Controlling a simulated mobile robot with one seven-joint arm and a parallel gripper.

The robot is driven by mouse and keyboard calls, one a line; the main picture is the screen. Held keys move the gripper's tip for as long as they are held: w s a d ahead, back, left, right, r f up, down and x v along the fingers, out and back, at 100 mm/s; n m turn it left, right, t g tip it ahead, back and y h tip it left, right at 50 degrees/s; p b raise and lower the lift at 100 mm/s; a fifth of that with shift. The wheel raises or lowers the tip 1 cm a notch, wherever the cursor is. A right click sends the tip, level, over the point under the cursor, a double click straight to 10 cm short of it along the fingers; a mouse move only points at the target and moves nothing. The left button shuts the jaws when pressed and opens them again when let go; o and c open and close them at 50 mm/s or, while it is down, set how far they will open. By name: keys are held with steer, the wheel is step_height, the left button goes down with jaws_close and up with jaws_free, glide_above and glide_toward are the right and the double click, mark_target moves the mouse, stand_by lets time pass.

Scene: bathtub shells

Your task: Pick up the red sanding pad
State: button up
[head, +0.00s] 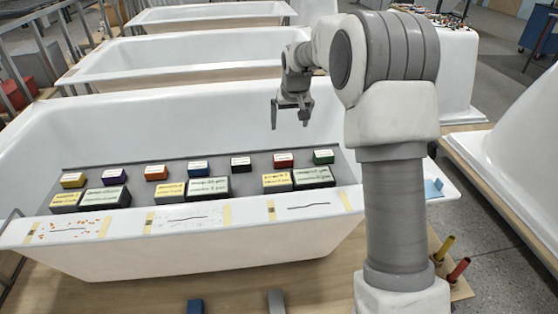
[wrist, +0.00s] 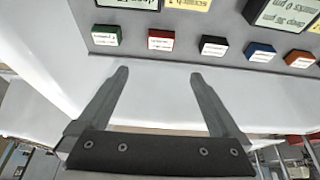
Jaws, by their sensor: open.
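The red sanding pad (head: 284,161) is a small block with a white label. It lies on the grey board (head: 262,161) in the nearest bathtub shell, between a black pad (head: 241,164) and a green pad (head: 323,157). In the wrist view the red pad (wrist: 160,41) lies beyond the fingertips, roughly centred between them. My gripper (head: 290,122) hangs above the board, apart from the pads, with its fingers pointing down. In the wrist view my gripper (wrist: 160,74) is open with nothing between its fingers.
Yellow, purple, orange (head: 156,173) and blue pads share the row. Larger labelled boxes (head: 313,177) stand just in front. The white tub rim (head: 190,222) bears taped, marked patches. More white tubs (head: 180,52) stand behind. Space around my gripper looks free.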

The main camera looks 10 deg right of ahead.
steer(key=b, duration=0.3)
glide_toward(283, 157)
steer(key=x, duration=0.4)
steer(key=shift+w+d+f, duration=0.1)
steer(key=shift+d+f, duration=0.05)
steer(key=shift+f, duration=0.15)
steer(key=shift+b+x, duration=0.55)
steer(key=shift+x, duration=2.3)
steer(key=c, duration=1.1)
